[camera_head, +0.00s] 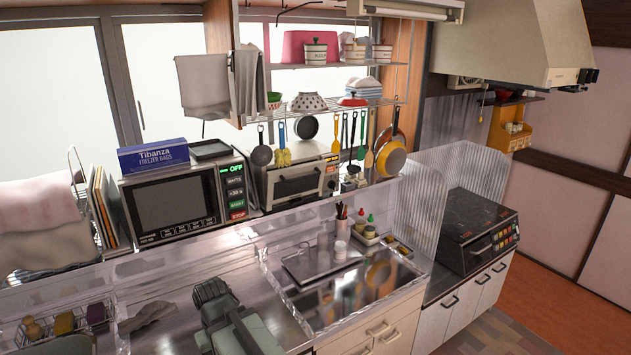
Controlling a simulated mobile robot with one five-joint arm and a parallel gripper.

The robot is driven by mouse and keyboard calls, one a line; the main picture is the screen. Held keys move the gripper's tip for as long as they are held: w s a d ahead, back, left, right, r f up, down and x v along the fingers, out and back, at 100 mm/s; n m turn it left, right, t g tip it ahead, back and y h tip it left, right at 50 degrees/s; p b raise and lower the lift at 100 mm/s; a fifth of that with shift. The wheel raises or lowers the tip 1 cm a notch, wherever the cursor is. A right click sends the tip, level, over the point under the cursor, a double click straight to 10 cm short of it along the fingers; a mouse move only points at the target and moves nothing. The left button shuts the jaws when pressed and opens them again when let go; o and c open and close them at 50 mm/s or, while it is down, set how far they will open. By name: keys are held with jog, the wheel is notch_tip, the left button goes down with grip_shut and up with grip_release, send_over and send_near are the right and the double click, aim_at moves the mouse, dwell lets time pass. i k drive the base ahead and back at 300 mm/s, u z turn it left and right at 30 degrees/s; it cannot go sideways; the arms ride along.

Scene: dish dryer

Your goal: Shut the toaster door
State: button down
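The toaster (258,178) is a metal toaster oven on the back counter, to the right of the microwave. Its door (296,186) is a dark glass panel in a light frame on the front face. At this size I cannot tell whether the door is fully closed or slightly open. Hanging utensils partly cover the toaster's top. My gripper (209,291) is dark grey, at the bottom centre over the steel counter. It is well in front of and below the toaster, touching neither the toaster nor its door. Its fingers are not clear enough to tell open from shut.
The microwave (176,208) carries a blue freezer-bag box (153,156). Clear corrugated panels (419,210) stand before the black stove (476,232). Utensils (282,150) hang above the toaster.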

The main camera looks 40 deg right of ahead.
aim_at(283, 184)
jog(key=z, duration=0.05)
jog(key=i, duration=0.85)
jog(key=u, duration=0.1)
